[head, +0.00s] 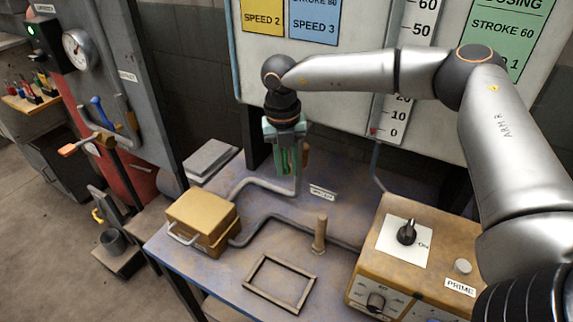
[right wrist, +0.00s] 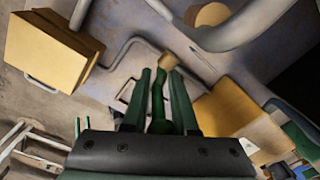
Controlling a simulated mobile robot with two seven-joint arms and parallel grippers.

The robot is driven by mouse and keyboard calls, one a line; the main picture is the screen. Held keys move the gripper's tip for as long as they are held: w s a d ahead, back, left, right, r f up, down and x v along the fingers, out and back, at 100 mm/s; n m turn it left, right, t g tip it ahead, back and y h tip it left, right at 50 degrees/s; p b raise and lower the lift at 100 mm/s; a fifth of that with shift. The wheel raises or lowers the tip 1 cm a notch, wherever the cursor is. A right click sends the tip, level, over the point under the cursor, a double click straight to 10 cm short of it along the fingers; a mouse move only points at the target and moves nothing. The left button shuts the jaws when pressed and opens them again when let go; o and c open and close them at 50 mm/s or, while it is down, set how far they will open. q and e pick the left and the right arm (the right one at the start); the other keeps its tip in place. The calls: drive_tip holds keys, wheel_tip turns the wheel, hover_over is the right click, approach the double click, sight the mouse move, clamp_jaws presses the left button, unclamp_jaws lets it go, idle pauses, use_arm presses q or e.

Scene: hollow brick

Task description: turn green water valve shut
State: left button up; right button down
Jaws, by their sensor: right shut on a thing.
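My right gripper (head: 285,168) hangs pointing down over the back of the blue-edged table, in front of the grey wall board. In the right wrist view its two dark green fingers (right wrist: 163,98) stand on either side of a slim green valve handle (right wrist: 158,108), shut on it. The handle also shows as a green strip between the fingers in the head view (head: 284,160). The fingers and palm hide much of the valve, so its exact angle cannot be told. My left gripper is not in view.
A grey pipe (head: 262,186) bends along the table below the gripper. A yellow box (head: 203,213), an upright tan post (head: 320,235), a flat frame (head: 279,284) and an orange control box (head: 447,251) stand nearby. Levers (head: 100,112) stick out from the left panel.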

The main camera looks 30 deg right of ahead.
drive_tip(key=shift+d+f+t+b, duration=0.15)
drive_tip(key=shift+t+b, duration=0.25)
drive_tip(key=shift+b, duration=0.35)
drive_tip(key=b, duration=0.2)
drive_tip(key=t+y+b, duration=0.1)
drive_tip(key=shift+s+d+f+t+b, duration=0.1)
drive_tip(key=shift+s+f+t+b, duration=0.15)
drive_tip(key=shift+t+b, duration=0.1)
use_arm(q)
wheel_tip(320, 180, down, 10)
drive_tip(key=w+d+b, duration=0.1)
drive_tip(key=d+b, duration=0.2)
drive_tip(key=b, duration=0.6)
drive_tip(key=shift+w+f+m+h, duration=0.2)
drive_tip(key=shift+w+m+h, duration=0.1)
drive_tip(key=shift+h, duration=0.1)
use_arm(e)
drive_tip(key=t+y, duration=0.2)
drive_tip(key=t, duration=0.1)
drive_tip(key=shift+s+d+t+y, duration=0.2)
drive_tip(key=shift+s+t+y, duration=0.1)
drive_tip(key=shift+s, duration=0.1)
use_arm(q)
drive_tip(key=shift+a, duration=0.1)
use_arm(e)
drive_tip(key=shift+r, duration=0.15)
drive_tip(key=c, duration=0.9)
unclamp_jaws()
